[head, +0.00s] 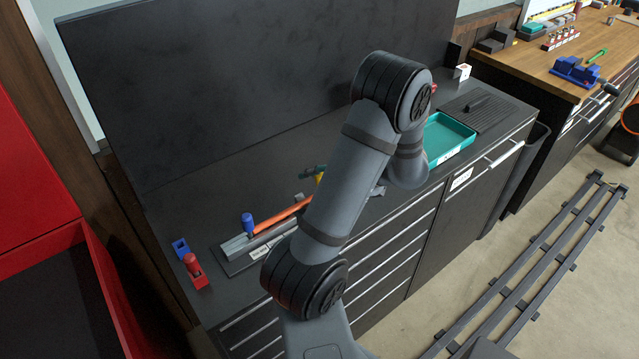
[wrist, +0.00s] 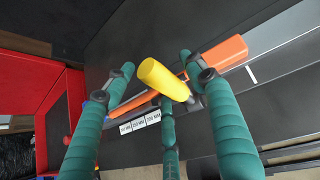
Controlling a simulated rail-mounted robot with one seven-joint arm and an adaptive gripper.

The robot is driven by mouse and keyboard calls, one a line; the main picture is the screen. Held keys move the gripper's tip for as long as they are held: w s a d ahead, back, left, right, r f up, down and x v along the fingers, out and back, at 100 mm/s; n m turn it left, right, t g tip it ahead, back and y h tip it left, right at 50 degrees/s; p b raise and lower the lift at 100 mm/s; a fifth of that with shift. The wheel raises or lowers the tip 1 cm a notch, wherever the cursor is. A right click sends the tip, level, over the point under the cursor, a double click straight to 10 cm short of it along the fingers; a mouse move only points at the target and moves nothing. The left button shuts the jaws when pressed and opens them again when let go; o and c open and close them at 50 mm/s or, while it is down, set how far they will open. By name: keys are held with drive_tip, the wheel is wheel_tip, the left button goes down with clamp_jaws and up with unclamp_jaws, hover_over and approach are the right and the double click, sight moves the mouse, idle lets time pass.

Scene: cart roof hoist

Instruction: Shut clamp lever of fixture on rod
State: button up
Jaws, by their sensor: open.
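The orange rod (head: 283,214) lies along the grey fixture (head: 240,241) on the dark bench top, partly hidden by my arm. In the wrist view the orange rod (wrist: 222,58) runs diagonally behind my fingers. A yellow lever handle (wrist: 163,80) stands out toward the wrist camera; a bit of it also shows in the head view (head: 319,178). I take it to be the clamp lever. My gripper (wrist: 158,84) is open, its green fingers spread on both sides of the yellow handle. Contact with it cannot be told. The clamp's seat on the rod is hidden.
A blue knob (head: 247,224) stands at the fixture's left end. A red block (head: 195,271) and a blue block (head: 181,248) sit left of it. A teal tray (head: 449,138) lies to the right. A dark panel (head: 260,80) rises behind the bench.

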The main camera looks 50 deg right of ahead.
drive_tip(key=v, duration=1.2)
idle(0.4)
drive_tip(key=x, duration=1.2)
drive_tip(key=shift+f, duration=0.1)
drive_tip(key=shift+s, duration=0.1)
drive_tip(key=shift+r, duration=0.2)
